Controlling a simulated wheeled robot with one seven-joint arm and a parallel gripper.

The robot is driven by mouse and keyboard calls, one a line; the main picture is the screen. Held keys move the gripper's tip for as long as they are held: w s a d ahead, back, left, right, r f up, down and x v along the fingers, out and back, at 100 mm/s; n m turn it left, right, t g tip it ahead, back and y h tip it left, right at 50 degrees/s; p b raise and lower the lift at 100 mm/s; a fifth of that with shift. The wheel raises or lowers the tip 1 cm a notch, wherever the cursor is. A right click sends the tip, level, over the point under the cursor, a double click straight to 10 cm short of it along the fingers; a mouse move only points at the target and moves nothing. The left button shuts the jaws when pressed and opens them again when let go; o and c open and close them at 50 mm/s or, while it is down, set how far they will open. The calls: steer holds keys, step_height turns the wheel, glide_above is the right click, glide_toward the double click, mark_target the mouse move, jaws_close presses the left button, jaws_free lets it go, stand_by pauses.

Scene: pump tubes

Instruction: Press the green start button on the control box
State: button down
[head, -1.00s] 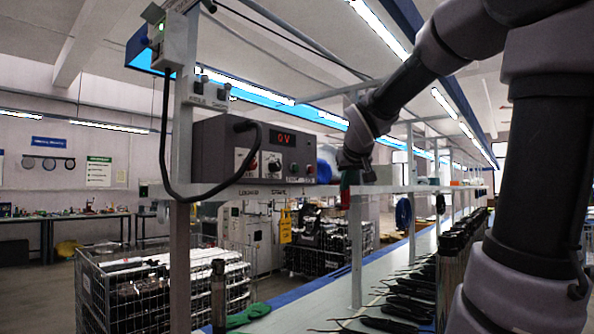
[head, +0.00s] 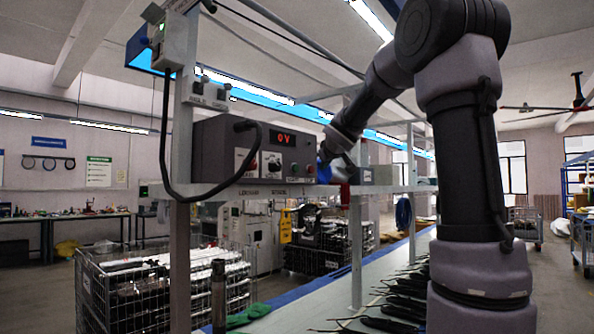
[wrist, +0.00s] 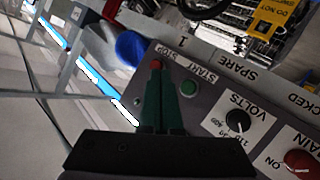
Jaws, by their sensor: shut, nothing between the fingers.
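The grey control box (head: 255,150) stands on a shelf in the head view, with a red display reading 0 V. In the wrist view its panel (wrist: 215,105) fills the right side. The green button (wrist: 189,88), labelled START, is in clear view there. The red button (wrist: 158,65), labelled STOP, lies to its left. My gripper (wrist: 158,85) is shut and empty. Its dark green fingertips appear just below the red button, left of the green one; whether they touch the panel I cannot tell. In the head view my gripper (head: 326,164) is at the box's right end.
A blue object (wrist: 131,47) is beyond the box's end. A thick black cable (head: 165,140) loops across the box's left side. The shelf (head: 400,188) extends right.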

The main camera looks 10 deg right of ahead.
steer(key=w+a, duration=0.5)
steer(key=w, duration=0.2)
steer(key=shift+w+a, duration=0.1)
stand_by(2.1)
steer(key=shift+w+a, duration=0.2)
steer(key=shift+w, duration=0.05)
steer(key=shift+w+a, duration=0.4)
steer(key=shift+w, duration=0.1)
stand_by(0.9)
steer(key=shift+s+d, duration=0.6)
steer(key=shift+s, duration=0.25)
steer(key=shift+s+d, duration=0.75)
steer(key=shift+s, duration=0.25)
steer(key=shift+s+d, duration=0.75)
steer(key=shift+s, duration=0.25)
